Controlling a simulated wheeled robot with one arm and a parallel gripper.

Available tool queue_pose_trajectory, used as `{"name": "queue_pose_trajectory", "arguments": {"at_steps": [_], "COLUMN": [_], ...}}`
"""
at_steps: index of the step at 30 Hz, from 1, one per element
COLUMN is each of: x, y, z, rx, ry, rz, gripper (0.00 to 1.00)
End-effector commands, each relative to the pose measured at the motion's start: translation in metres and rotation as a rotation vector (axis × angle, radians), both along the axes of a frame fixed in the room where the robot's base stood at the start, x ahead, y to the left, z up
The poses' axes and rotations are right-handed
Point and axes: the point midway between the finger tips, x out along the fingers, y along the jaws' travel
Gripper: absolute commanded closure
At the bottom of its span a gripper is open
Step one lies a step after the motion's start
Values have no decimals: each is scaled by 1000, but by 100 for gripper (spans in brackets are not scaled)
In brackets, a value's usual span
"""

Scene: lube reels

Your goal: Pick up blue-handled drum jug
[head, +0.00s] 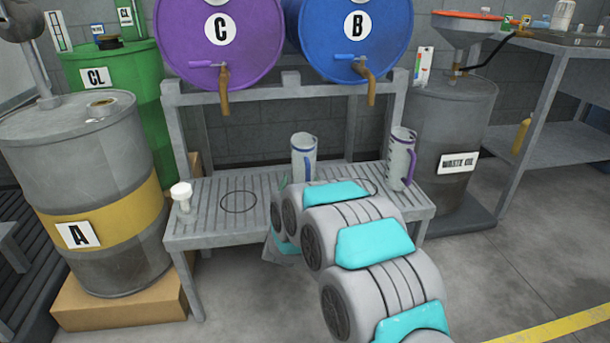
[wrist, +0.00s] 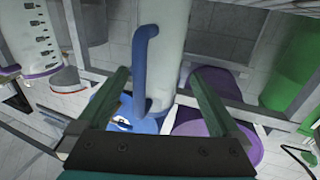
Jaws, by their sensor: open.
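The blue-handled drum jug (head: 303,152) stands upright on the grey slatted bench, its lower part hidden behind my arm in the head view. In the wrist view the pale jug body (wrist: 170,40) fills the upper middle, with its blue handle (wrist: 143,60) facing the camera. My gripper (wrist: 158,76) is open, one finger on each side of the handle as seen from the wrist. I cannot tell how far the handle reaches between the fingers or whether they touch it. In the head view my gripper is mostly hidden behind my arm.
A purple-handled jug (head: 400,158) stands to the right on the bench (head: 210,215); a white-capped small bottle (head: 182,196) stands at its left. Purple drum C (head: 217,50) and blue drum B (head: 350,45), with taps, hang above. Drum A (head: 85,140) and the waste oil drum (head: 450,120) flank the bench.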

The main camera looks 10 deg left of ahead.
Motion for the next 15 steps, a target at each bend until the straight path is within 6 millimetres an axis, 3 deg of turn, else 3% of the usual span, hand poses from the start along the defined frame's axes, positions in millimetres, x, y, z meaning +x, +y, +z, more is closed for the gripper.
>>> {"name": "queue_pose_trajectory", "arguments": {"at_steps": [15], "x": [46], "y": [0], "z": [6], "rx": [1], "ry": [-1], "rz": [-1], "gripper": [0]}}
